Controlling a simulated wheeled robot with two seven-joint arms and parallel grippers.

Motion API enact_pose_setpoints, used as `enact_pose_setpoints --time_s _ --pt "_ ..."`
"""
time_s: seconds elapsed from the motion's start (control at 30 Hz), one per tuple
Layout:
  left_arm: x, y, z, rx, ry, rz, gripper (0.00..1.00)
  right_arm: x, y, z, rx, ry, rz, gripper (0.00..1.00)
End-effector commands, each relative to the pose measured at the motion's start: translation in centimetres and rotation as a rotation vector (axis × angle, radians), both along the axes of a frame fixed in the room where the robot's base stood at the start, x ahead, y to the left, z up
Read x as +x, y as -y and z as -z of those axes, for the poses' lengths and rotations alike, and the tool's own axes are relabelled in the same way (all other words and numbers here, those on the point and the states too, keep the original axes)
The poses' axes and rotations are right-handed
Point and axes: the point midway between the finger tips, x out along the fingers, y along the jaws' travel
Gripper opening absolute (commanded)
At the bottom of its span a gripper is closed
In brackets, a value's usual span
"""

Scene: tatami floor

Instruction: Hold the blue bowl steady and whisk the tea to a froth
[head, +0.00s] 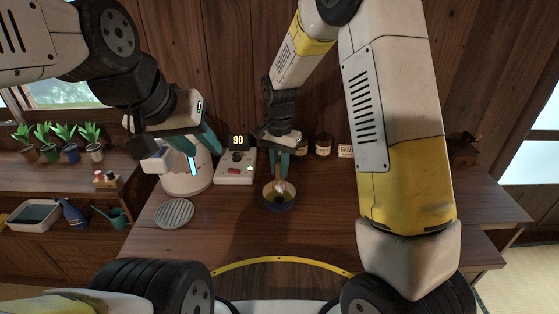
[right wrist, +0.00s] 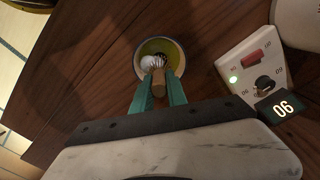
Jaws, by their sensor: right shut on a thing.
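The blue bowl (head: 279,206) stands on the wooden table below my right gripper (head: 279,170). Its inside looks yellow-green; the bowl also shows in the right wrist view (right wrist: 178,50). My right gripper (right wrist: 159,95) is shut on the tan handle of the whisk (right wrist: 159,80), whose pale head is down inside the bowl.
A control box (head: 235,168) with a display reading 90 stands between kettle and bowl. A round slatted grey mat (head: 174,214) lies front left. Jars (head: 323,146) and a small sign (head: 346,152) stand at the back. The table right of the bowl is partly hidden by my arm.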

Motion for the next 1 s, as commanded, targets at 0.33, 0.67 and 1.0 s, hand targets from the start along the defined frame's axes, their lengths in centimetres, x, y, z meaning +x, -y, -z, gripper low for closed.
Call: enact_pose_setpoints --time_s 0.33,0.67,1.0 --pt "0.0 0.0 0.0 0.000 0.000 0.000 0.36 0.0 0.0 -2.9 0.001 0.002 -0.001 0.00" --pt "0.0 0.0 0.0 0.000 0.000 0.000 0.36 0.0 0.0 -5.4 0.000 0.001 0.000 0.00" --pt "0.0 0.0 0.0 0.000 0.000 0.000 0.36 0.0 0.0 -5.9 0.000 0.000 0.000 0.00"
